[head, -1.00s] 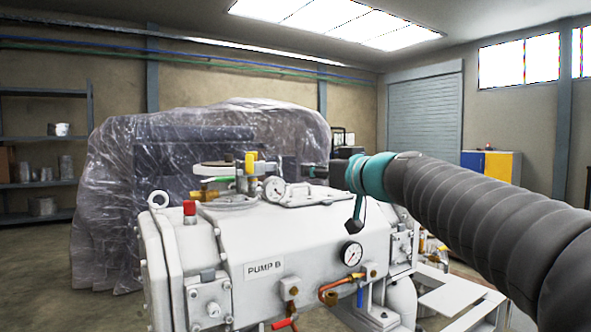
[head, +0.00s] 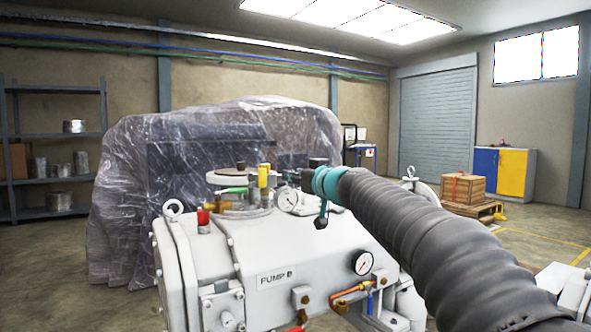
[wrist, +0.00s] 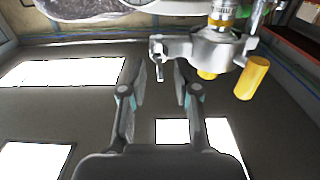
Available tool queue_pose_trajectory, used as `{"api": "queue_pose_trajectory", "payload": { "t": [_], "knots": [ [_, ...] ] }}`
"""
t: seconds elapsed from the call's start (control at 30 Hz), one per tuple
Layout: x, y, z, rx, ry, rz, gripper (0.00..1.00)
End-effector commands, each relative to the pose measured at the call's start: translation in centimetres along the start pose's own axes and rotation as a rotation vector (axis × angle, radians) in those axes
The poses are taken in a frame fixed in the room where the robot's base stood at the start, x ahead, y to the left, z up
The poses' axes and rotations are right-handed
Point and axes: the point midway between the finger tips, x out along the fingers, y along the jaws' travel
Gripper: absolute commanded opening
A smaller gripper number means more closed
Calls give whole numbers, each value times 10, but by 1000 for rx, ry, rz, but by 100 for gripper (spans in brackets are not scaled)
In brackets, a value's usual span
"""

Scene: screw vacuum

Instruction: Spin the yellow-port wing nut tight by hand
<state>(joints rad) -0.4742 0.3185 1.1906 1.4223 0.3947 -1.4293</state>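The yellow port (head: 264,174) stands upright on top of the white pump (head: 330,240) marked PUMP B. In the wrist view a yellow cylinder (wrist: 252,78) hangs beside a grey metal clamp or flange (wrist: 205,47). A small metal piece (wrist: 158,58), perhaps the wing nut, sticks out from the left side of that clamp. My gripper (wrist: 157,82) is open, its two fingers apart on either side of this piece; I cannot tell if they touch it. In the head view my gripper (head: 292,176) is small and dark, just right of the yellow port.
A round gauge (head: 287,199) sits close below my gripper, and a red-capped fitting (head: 203,217) is to the left. A plastic-wrapped machine (head: 215,190) stands behind.

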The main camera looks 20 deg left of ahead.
Motion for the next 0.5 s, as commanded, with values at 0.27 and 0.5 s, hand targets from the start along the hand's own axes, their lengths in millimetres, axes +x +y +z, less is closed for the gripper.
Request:
{"api": "queue_pose_trajectory", "payload": {
  "t": [0.27, 0.5],
  "knots": [
    [7, 0, 0, 0, 0, 0, 31],
    [7, 0, 0, 0, 0, 0, 6]
  ]
}}
